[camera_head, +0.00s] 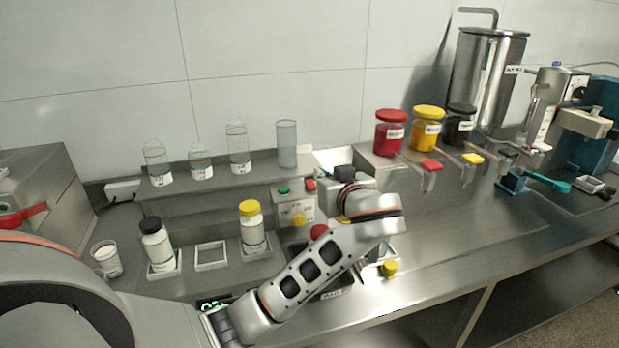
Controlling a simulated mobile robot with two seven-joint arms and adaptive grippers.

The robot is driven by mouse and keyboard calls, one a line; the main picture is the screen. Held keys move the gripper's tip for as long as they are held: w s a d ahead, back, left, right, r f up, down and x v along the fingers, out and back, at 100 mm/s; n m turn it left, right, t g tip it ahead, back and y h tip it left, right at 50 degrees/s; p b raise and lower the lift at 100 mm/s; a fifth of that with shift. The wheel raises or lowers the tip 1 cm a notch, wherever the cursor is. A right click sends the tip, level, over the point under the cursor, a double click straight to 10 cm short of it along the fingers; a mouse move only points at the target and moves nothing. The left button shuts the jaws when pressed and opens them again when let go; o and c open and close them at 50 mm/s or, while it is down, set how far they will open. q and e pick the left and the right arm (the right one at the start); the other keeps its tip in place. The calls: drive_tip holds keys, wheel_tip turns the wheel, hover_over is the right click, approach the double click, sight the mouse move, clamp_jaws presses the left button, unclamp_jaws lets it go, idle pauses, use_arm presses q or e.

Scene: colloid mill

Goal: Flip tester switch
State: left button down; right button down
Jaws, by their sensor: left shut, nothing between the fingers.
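A grey tester box (297,205) stands at the back of the bench, just left of my left wrist. Its front has a green button (284,189), a red switch (310,185) and a yellow knob (298,219). My left arm crosses the middle of the view from the lower left. Its gripper (345,174) appears beyond the wrist, to the right of the red switch, with a visible gap. Its dark fingers look shut and empty, though my wrist hides part of it. The switch's exact tilt is too small to tell. My right gripper is not in view.
Clear bottles and a beaker (286,144) stand on the raised shelf. A yellow-capped bottle (252,226) and a black-capped bottle (155,244) stand below it. Red (390,134) and yellow (427,130) jars stand at right. The right bench front (480,235) is clear.

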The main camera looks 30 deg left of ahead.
use_arm(q)
drive_tip(key=p, duration=0.1)
hover_over(310, 184)
drive_tip(key=shift+a+f, duration=0.15)
drive_tip(key=shift+f, duration=0.45)
drive_tip(key=shift+a+f, duration=0.15)
drive_tip(key=shift+f, duration=0.4)
drive_tip(key=f, duration=0.2)
drive_tip(key=shift+d+f, duration=0.2)
drive_tip(key=shift+f, duration=0.1)
drive_tip(key=shift+s+d+f, duration=0.1)
drive_tip(key=shift+f, duration=0.7)
